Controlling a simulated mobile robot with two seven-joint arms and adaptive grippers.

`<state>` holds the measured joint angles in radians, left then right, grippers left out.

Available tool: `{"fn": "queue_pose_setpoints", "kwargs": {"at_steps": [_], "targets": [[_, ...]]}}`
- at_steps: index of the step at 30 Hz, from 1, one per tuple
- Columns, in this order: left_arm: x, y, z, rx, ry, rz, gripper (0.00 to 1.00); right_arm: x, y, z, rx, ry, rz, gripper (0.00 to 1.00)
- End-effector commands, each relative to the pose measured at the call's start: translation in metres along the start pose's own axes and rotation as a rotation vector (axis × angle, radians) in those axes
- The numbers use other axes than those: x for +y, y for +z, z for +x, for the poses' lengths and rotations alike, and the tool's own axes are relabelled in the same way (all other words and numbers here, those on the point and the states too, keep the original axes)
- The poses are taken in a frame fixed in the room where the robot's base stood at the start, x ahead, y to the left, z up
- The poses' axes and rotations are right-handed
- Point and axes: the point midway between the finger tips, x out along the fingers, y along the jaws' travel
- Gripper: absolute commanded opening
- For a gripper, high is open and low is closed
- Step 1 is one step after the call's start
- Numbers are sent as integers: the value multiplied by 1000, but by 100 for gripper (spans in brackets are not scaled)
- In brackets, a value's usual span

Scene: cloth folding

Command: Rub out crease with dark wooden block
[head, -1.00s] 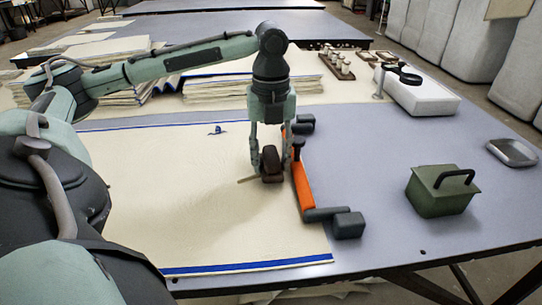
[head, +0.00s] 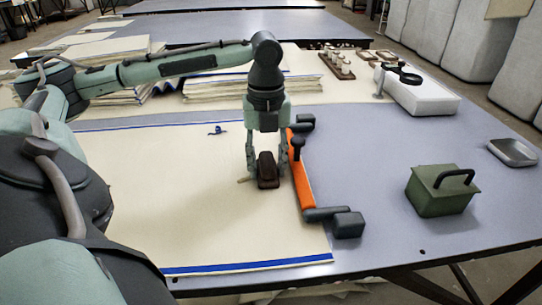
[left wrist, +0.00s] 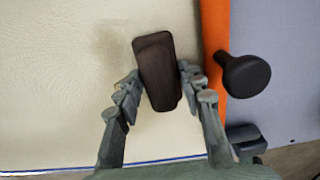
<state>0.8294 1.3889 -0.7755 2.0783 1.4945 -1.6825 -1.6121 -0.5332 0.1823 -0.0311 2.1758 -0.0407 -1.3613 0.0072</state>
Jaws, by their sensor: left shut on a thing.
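The dark wooden block (head: 267,171) is on the cream cloth (head: 160,205), near the cloth's right edge. It also shows in the left wrist view (left wrist: 157,72), tilted a little between the fingers. My left gripper (head: 266,172) points down and is shut on the block from both sides. A thin tan line, perhaps the crease (head: 243,180), shows just left of the block; the rest of it is hidden or too faint to tell. My right gripper is not in view.
An orange bar (head: 302,180) with black end pieces and a knob lies along the cloth's right edge, close to the block. A green box (head: 441,192) with a handle and a grey tray (head: 512,153) stand at the right. Folded cloth stacks (head: 215,88) lie behind.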

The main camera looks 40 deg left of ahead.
Motion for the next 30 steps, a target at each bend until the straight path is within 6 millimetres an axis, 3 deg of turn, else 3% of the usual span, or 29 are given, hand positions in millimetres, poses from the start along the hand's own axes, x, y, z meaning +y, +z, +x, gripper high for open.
{"fn": "queue_pose_setpoints", "kwargs": {"at_steps": [7,17,30], "targets": [[24,0,-3,-2,5,-3,15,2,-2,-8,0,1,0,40],[38,0,-3,-2,2,-1,15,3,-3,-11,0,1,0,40],[73,0,0,-1,3,-1,15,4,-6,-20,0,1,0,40]]}}
